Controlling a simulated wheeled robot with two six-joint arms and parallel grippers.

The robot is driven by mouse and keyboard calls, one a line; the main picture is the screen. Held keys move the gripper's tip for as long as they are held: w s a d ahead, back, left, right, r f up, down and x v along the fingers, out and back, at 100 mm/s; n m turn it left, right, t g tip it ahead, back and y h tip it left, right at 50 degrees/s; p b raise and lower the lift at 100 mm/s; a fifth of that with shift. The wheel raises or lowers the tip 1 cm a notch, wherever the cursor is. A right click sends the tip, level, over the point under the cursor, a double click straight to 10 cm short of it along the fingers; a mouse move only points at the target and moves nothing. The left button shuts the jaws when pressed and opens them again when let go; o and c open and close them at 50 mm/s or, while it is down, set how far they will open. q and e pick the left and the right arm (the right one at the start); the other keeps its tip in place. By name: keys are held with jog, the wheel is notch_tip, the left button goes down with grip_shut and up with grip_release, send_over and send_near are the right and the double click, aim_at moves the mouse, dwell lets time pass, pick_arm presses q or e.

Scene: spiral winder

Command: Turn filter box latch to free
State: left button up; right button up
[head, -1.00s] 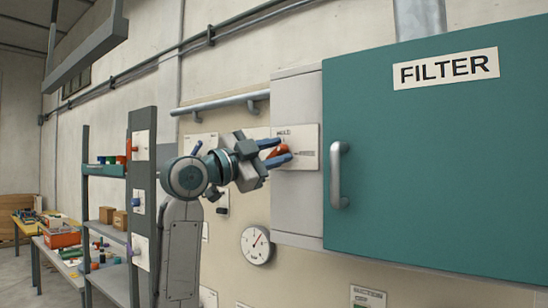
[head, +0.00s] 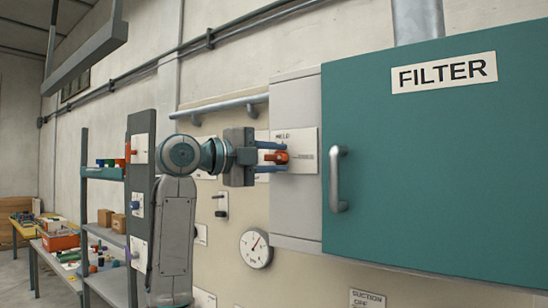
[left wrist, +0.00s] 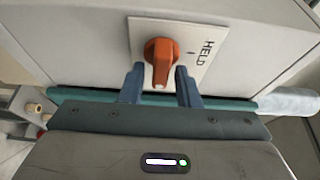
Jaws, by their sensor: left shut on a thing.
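The latch is an orange knob (head: 281,157) on a white plate (head: 306,140) on the grey side part of the filter box (head: 430,160). The knob shows closer in the left wrist view (left wrist: 161,58), beside the word HELD. My left gripper (head: 273,158) has its two blue fingers above and below the knob and is shut on it. In the left wrist view the fingers (left wrist: 160,84) stand on either side of the knob's handle. The handle looks about level in the head view. The second marking on the plate is too small to read. My right gripper is out of view.
The teal door with its metal handle (head: 338,178) is to the right of the latch. A round gauge (head: 256,248) is on the panel below. A pipe rail (head: 225,105) runs above my left arm. A shelf rack (head: 107,220) stands at left.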

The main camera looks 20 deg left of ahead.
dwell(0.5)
pick_arm(q)
jog(key=o, duration=0.6)
jog(key=shift+o, duration=0.2)
jog(key=b+v, duration=0.5)
jog(key=v, duration=0.5)
jog(key=shift+s+a+b, duration=0.3)
